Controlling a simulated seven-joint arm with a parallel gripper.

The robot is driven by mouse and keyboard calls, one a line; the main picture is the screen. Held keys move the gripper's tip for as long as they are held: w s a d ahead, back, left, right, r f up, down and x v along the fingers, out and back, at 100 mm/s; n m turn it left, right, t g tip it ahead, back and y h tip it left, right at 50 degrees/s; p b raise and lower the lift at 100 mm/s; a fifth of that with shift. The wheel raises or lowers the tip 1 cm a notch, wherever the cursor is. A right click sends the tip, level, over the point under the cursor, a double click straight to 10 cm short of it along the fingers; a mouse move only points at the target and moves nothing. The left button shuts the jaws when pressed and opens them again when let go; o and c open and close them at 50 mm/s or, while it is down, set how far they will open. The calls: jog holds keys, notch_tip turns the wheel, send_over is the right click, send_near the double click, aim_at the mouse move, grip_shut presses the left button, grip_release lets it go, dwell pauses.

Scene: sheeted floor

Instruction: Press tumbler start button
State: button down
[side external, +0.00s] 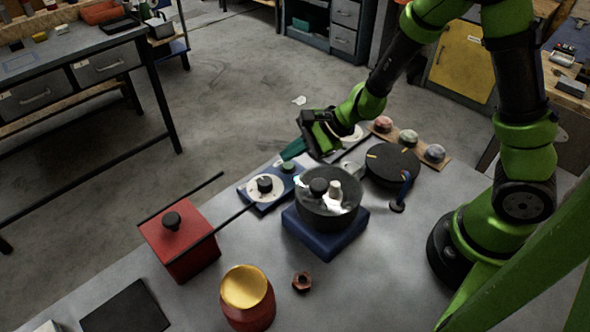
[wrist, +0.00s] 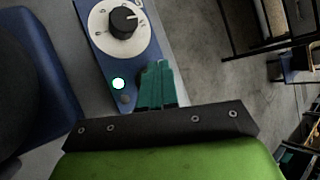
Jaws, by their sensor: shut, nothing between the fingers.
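The tumbler is a dark round bowl (side external: 327,212) on a blue base (side external: 318,238), with a black knob and a pale piece on top. Beside it lies a blue control panel (side external: 253,199) with a black dial on a white disc; it also shows in the wrist view (wrist: 103,55). In the wrist view a lit white-green button (wrist: 118,84) and a darker grey button (wrist: 126,99) sit at its near end. My gripper (side external: 286,156) has teal fingers, shut and empty, near that end. In the wrist view the fingertips (wrist: 158,66) appear just right of the buttons; contact cannot be told.
A red box (side external: 185,250) with a black knob and thin rods stands left. A red jar with gold top (side external: 247,290), a hex nut (side external: 302,282) and a dark plate (side external: 125,308) are in front. A black disc (side external: 392,166) and several stones on a board are behind right.

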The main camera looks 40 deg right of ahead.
aim_at(293, 167)
jog(key=shift+r, duration=2.45)
jog(key=shift+s+f, duration=0.1)
jog(key=shift+s, duration=0.05)
jog(key=s+a+r+n+g, duration=0.1)
jog(key=s+r+n+g, duration=0.2)
jog(key=s+r+n, duration=0.55)
jog(key=s+d+r+n+t+h, duration=0.3)
jog(key=s+d+r+n+h, duration=0.1)
jog(key=s+d+r+n, duration=0.2)
jog(key=shift+s+d+r, duration=0.35)
jog(key=shift+s+d, duration=0.2)
jog(key=shift+s, duration=0.45)
